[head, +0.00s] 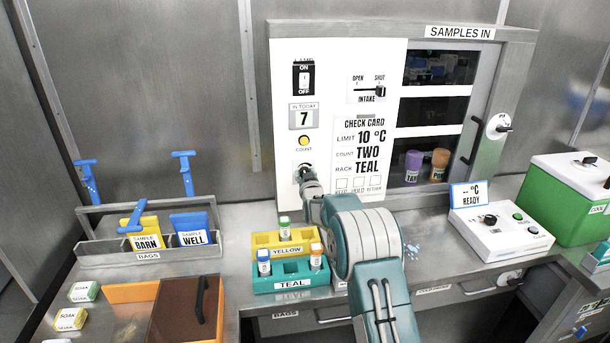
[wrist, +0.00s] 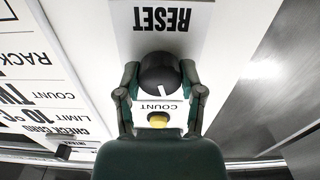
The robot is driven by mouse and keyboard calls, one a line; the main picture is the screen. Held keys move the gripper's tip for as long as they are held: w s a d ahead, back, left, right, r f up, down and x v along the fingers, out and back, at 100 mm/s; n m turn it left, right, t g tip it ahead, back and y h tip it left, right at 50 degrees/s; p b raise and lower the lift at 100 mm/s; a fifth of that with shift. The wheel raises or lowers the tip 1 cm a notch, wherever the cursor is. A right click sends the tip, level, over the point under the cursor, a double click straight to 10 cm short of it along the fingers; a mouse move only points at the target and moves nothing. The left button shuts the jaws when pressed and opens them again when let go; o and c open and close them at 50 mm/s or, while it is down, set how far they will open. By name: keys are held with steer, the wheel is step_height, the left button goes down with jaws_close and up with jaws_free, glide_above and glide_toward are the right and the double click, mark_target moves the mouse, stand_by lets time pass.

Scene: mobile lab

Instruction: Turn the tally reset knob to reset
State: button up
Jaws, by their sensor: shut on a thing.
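The tally reset knob (wrist: 157,68) is a round black knob with a white pointer line, on a white panel (head: 340,70). In the wrist view, which shows the panel upside down, the large RESET label (wrist: 162,18) lies above the knob and the COUNT label lies below it. The white line points down, towards COUNT. My gripper (wrist: 159,78) is shut on the knob, one finger on each side. In the head view my gripper (head: 306,176) is at the panel and largely hides the knob. The IN TODAY counter (head: 304,117) reads 7.
A yellow COUNT button (head: 305,141) sits just above the knob. A lamp switch (head: 304,78) and an intake slider (head: 368,90) are higher up. Yellow (head: 262,241) and teal (head: 262,284) racks with vials stand on the bench, left of my arm.

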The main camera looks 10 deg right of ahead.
steer(key=m, duration=0.3)
steer(key=f+m, duration=0.1)
steer(key=m, duration=0.6)
steer(key=shift+a+m, duration=0.1)
steer(key=shift+m, duration=2.4)
steer(key=o, duration=1.2)
steer(key=shift+f, duration=0.1)
steer(key=shift+c, duration=0.2)
steer(key=shift+r, duration=0.3)
